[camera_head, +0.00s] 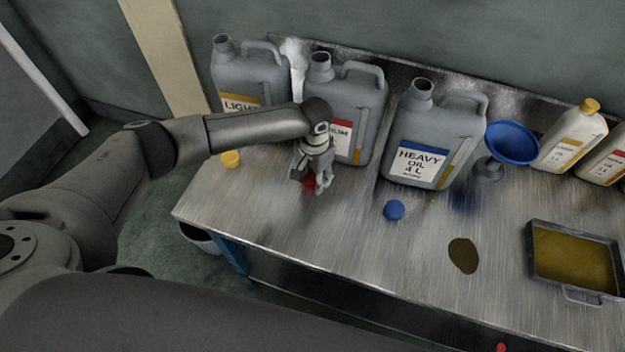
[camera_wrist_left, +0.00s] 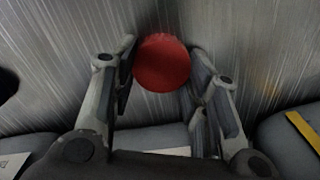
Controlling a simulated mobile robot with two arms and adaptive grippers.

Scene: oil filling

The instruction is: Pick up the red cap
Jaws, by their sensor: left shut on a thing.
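The red cap (camera_head: 309,183) is at the metal table's surface in front of the medium oil can (camera_head: 345,105), partly hidden by my left gripper (camera_head: 313,183). In the left wrist view the round red cap (camera_wrist_left: 162,63) sits between the two fingers of my left gripper (camera_wrist_left: 160,80), which is shut on it. Whether the cap touches the table or is slightly above it I cannot tell. My right gripper is not in view.
A yellow cap (camera_head: 231,159) and a blue cap (camera_head: 394,210) lie on the table. The light oil can (camera_head: 248,78) and heavy oil can (camera_head: 435,135) flank the medium one. A blue funnel (camera_head: 512,142), a brown spot (camera_head: 463,256) and an oil tray (camera_head: 533,268) are to the right.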

